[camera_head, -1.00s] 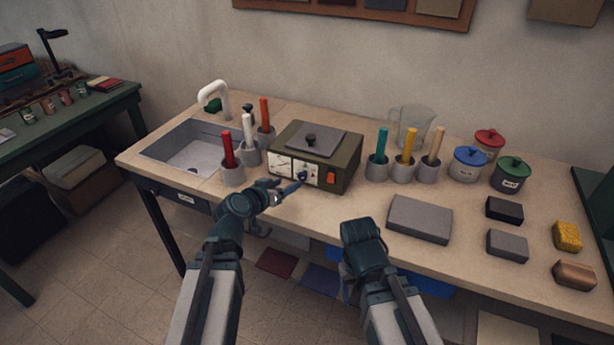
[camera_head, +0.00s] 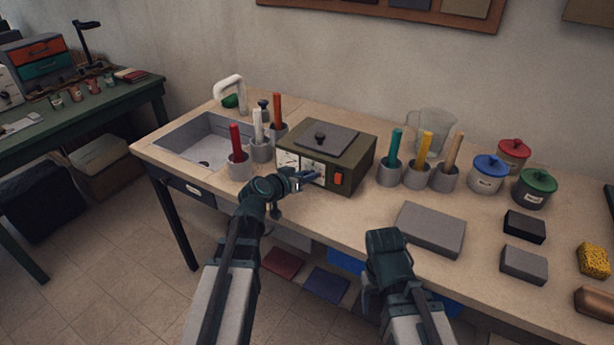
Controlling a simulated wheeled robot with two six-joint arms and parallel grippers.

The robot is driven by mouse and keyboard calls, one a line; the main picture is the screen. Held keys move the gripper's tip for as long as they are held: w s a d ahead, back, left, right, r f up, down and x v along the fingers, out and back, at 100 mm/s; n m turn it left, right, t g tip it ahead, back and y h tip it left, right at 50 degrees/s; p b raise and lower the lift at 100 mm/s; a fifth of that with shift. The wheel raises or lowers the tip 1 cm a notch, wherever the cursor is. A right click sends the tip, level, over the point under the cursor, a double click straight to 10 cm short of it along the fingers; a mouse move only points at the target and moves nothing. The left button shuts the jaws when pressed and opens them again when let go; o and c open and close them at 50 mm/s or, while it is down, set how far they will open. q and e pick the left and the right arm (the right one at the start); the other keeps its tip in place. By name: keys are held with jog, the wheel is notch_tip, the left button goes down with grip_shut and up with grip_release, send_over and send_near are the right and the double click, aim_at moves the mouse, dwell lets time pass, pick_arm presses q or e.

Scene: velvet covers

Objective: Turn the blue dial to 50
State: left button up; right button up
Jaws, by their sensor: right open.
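The olive box (camera_head: 357,166) stands on the bench and has a pale front panel with a gauge (camera_head: 288,160) at its left and an orange-red switch (camera_head: 339,178) at its right. The dial sits between them on that panel. It is mostly hidden behind my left gripper (camera_head: 309,177), so its setting cannot be read. My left gripper's fingertips are right at the dial. Whether they touch it or close on it cannot be told. My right gripper (camera_head: 372,292) is open and empty, low in front of the bench edge.
Holders with red (camera_head: 237,144), white and orange handles stand left of the box, beside the sink (camera_head: 201,145). Teal, yellow and tan handles stand right of it. A grey slab (camera_head: 430,229) lies at the front right. Lidded jars (camera_head: 487,175) stand behind.

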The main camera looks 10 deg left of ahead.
pick_arm(q)
grip_shut()
jog(key=shift+w+a+f+n+h+b, duration=0.15)
jog(key=shift+n+h+b, duration=0.35)
jog(key=shift+n+h, duration=0.3)
jog(key=shift+a+f+n+h+b, duration=0.1)
jog(key=shift+n+h+b, duration=0.55)
jog(key=shift+n, duration=0.45)
jog(key=n+h+b, duration=0.1)
jog(key=n+b, duration=0.1)
jog(key=n, duration=0.1)
jog(key=shift+f+h, duration=0.15)
jog(key=shift+h, duration=0.1)
jog(key=shift+n+h+b, duration=0.3)
jog(key=shift+n+b, duration=0.5)
jog(key=shift+b, duration=0.05)
jog(key=shift+t, duration=0.3)
